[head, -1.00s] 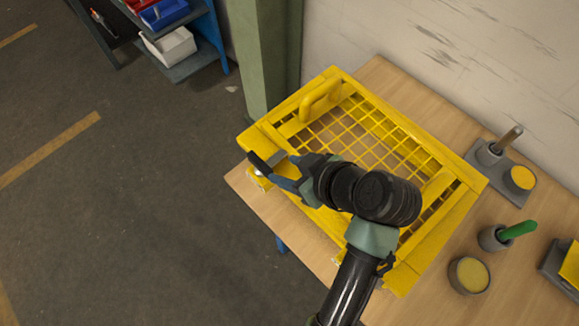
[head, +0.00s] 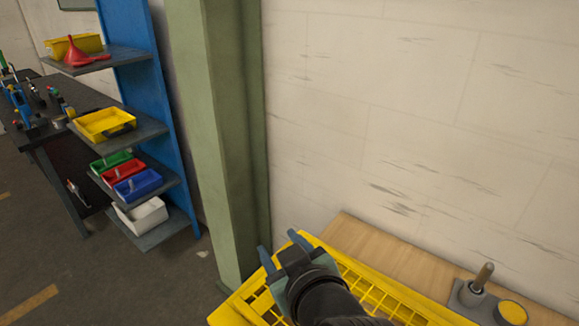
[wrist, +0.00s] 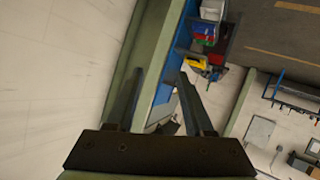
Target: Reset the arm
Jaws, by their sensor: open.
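My gripper (head: 279,258) is raised above the yellow mesh guard in the head view, its fingers pointing up and away toward the green pillar. The fingers are apart with nothing between them. In the wrist view my gripper (wrist: 160,80) also shows two separated, empty fingers against the pillar and shelf. The yellow mesh guard (head: 380,298) lies on the wooden table at the bottom, partly hidden by my arm.
A green pillar (head: 215,140) stands just beyond the table. A blue shelf rack (head: 150,110) with coloured bins is at left, beside a dark workbench (head: 60,140). A grey holder with an upright handle (head: 478,290) is on the wooden table (head: 370,245) near the wall.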

